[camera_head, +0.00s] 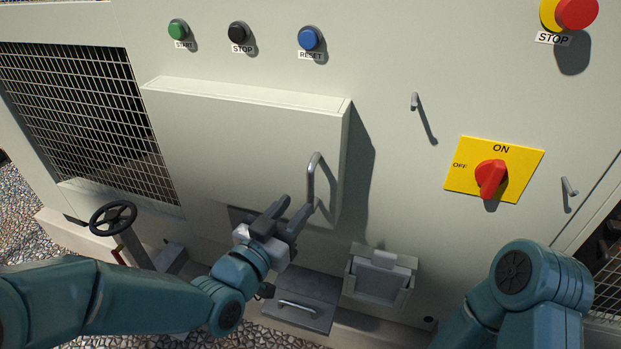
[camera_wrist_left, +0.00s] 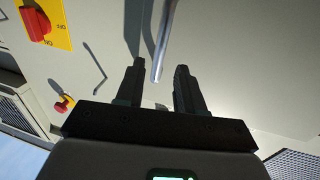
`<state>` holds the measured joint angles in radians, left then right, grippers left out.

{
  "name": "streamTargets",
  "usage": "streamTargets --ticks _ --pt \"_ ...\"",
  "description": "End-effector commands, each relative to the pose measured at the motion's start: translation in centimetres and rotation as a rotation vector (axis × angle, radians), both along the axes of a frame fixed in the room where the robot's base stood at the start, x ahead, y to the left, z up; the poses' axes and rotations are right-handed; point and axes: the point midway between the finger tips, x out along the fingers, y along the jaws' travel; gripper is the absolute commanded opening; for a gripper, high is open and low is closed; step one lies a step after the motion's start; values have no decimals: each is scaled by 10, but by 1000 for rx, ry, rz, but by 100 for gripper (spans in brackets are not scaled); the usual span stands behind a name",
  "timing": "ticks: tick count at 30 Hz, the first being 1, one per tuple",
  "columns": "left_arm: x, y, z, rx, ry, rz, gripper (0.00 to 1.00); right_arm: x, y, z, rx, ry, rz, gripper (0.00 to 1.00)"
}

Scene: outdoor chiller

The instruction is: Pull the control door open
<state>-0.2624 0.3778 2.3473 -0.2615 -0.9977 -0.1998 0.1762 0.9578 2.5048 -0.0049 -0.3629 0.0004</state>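The control door (camera_head: 245,140) is a pale, raised box-like panel on the chiller's front, and it looks shut. Its metal bar handle (camera_head: 312,180) stands upright near the door's right edge. My left gripper (camera_head: 295,207) is at the lower end of the handle. In the left wrist view the fingers (camera_wrist_left: 157,85) are apart, and the handle's end (camera_wrist_left: 160,60) shows between or just beyond their tips; I cannot tell if they touch it. My right arm (camera_head: 525,290) shows at the lower right, but its gripper is out of view.
Green start (camera_head: 178,30), black stop (camera_head: 238,31) and blue reset (camera_head: 309,39) buttons sit above the door. A red rotary switch (camera_head: 490,178) on a yellow plate and small hooks (camera_head: 415,101) are to the right. A handwheel (camera_head: 113,217) and a grey bin (camera_head: 378,278) are below.

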Motion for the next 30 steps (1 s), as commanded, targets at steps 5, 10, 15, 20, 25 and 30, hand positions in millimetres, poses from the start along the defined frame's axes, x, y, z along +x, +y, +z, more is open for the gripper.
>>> streamTargets --ticks 5,10,15,20,25,30 --pt "34 -20 2 0 1 -1 38 0 0 11 0 0 0 43" --pt "54 -31 1 0 0 0 38 0 0 16 0 0 0 43" --pt "62 -36 0 0 0 0 38 0 0 17 0 -1 0 43" --pt "63 -36 0 0 0 0 38 0 0 17 0 0 0 43" --pt "63 -36 0 0 0 0 8 0 0 17 0 -1 0 43" --pt "63 -36 0 0 0 0 0 0 0 17 0 0 0 43"
